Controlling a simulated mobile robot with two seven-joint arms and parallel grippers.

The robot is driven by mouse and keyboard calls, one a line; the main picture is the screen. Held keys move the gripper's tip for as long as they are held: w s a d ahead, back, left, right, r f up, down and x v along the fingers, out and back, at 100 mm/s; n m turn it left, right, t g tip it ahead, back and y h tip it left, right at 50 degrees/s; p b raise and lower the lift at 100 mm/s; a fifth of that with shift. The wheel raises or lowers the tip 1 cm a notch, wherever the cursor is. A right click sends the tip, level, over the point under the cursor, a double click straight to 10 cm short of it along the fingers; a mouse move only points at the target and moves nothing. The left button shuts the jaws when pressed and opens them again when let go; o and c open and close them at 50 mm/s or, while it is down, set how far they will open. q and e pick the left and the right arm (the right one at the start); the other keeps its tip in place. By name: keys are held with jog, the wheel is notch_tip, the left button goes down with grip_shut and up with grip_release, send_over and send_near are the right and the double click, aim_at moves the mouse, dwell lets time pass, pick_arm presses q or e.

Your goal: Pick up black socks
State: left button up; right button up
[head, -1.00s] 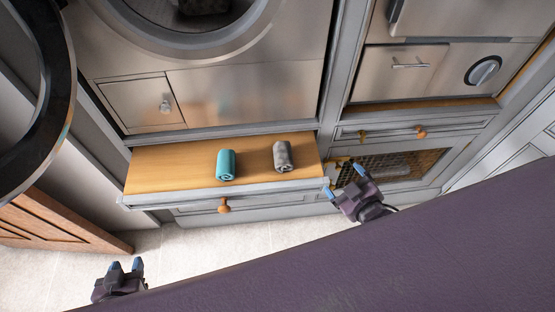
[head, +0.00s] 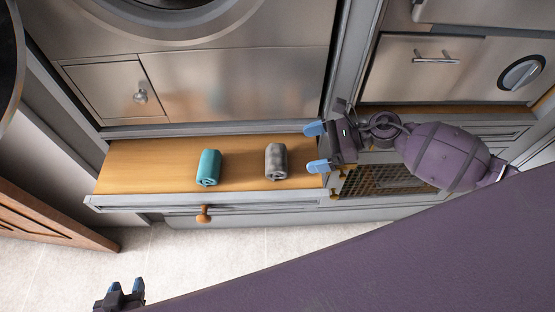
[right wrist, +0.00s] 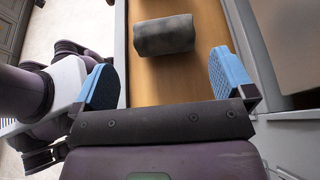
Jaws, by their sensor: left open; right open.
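The dark grey rolled socks (head: 276,161) lie on the wooden surface of a pulled-out drawer or shelf, right of the teal rolled socks (head: 209,168). My right gripper (head: 317,148) is open at the right end of that surface, its blue fingertips pointing left toward the grey roll, with a gap between. In the right wrist view the grey roll (right wrist: 164,36) lies ahead of the open fingers, not between them. My left gripper (head: 124,288) is low at the left of the head view, open and empty, far from the socks.
The wooden surface (head: 140,171) has a grey front with a round knob (head: 204,214). Steel appliance fronts (head: 235,85) stand behind it. A mesh panel (head: 385,181) is below my right arm. An orange-brown wooden door (head: 45,222) is at left. The wood between the rolls is clear.

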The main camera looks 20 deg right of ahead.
aim_at(283, 155)
jog(key=x, duration=0.3)
jog(key=shift+w+a, duration=0.15)
jog(key=shift+a, duration=0.2)
jog(key=shift+x, duration=2.9)
jog(key=shift+d+f, duration=0.1)
jog(key=shift+f, duration=0.1)
jog(key=shift+c, duration=0.2)
